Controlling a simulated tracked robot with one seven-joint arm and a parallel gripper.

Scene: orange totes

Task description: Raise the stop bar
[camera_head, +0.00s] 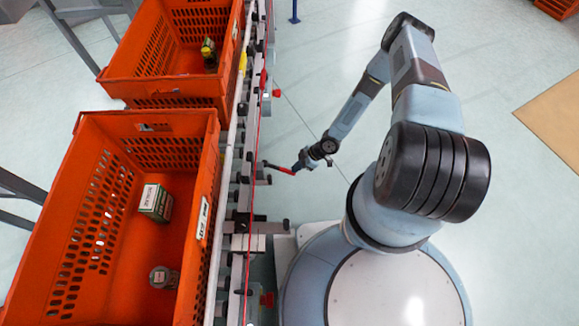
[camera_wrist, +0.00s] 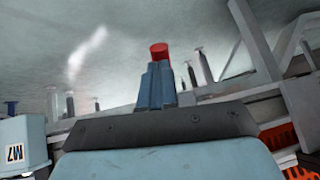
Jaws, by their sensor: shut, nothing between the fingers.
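My gripper (camera_head: 299,166) is shut and empty beside the conveyor's right side, in the head view. A thin red bar-like piece (camera_head: 280,169) runs from the conveyor edge to my fingertips; it may be the stop bar, but I cannot tell for sure. In the wrist view my blue fingers (camera_wrist: 160,78) are together, and a round red end (camera_wrist: 159,50) shows just beyond their tips. I cannot tell whether they touch it. The fingers hide what lies below the red end.
The conveyor (camera_head: 232,160) carries two orange totes, a near one (camera_head: 208,190) with a box (camera_head: 155,202) and a can (camera_head: 163,277), and a far one (camera_head: 165,85) holding a small item. Conveyor posts stand close to my gripper.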

